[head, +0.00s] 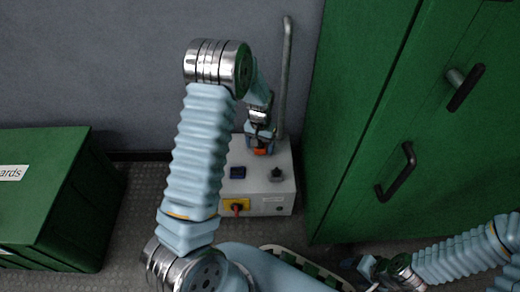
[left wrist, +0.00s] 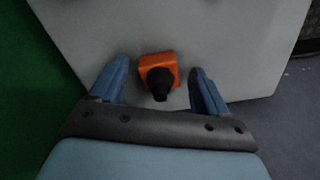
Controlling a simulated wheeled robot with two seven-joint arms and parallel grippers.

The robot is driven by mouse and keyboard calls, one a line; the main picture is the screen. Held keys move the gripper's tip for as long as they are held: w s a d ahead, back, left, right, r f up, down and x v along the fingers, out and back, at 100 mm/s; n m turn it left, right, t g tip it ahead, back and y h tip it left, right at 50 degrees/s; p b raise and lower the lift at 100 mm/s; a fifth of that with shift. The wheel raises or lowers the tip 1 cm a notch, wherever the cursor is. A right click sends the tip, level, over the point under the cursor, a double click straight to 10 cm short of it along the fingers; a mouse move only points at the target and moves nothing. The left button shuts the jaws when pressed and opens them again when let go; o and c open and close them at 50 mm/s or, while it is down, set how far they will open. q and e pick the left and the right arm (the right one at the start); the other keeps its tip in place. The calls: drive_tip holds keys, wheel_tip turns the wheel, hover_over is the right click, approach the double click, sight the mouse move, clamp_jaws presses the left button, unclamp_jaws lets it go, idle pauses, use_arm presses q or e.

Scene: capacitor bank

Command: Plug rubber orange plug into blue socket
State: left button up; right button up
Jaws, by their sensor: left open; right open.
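The orange plug (head: 261,151) is at the back of the top of a light grey box (head: 256,191). In the left wrist view the orange plug (left wrist: 174,63) has a black round part facing the camera. My left gripper (head: 259,137) is above it, open, with a blue finger on each side and visible gaps; the left wrist view shows the gripper (left wrist: 160,68) too. A dark blue square socket (head: 238,172) is on the box top, in front and left of the plug. My right gripper (head: 359,266) is low in the head view, away from the box, its fingers small and dark.
A black fitting (head: 277,174) is on the box top at right, and a yellow plate with a red switch (head: 237,207) on its front. A grey pole (head: 285,80) rises behind. Green cabinets stand at right (head: 350,140) and left (head: 45,190).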

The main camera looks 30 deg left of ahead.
use_arm(q)
drive_tip(key=c, duration=0.9)
drive_tip(key=shift+c, duration=0.2)
drive_tip(key=shift+r, duration=0.1)
drive_tip(key=shift+r+p, duration=0.3)
drive_tip(key=shift+r, duration=0.25)
wheel_tip(320, 180, up, 3)
drive_tip(key=shift+f+p, duration=0.2)
drive_tip(key=shift+p, duration=0.3)
drive_tip(key=s+d+r+p, duration=0.3)
drive_tip(key=s+d+r, duration=0.4)
drive_tip(key=s, duration=0.5)
wheel_tip(320, 180, up, 2)
drive_tip(key=shift+d+r, duration=0.1)
drive_tip(key=shift+d, duration=0.05)
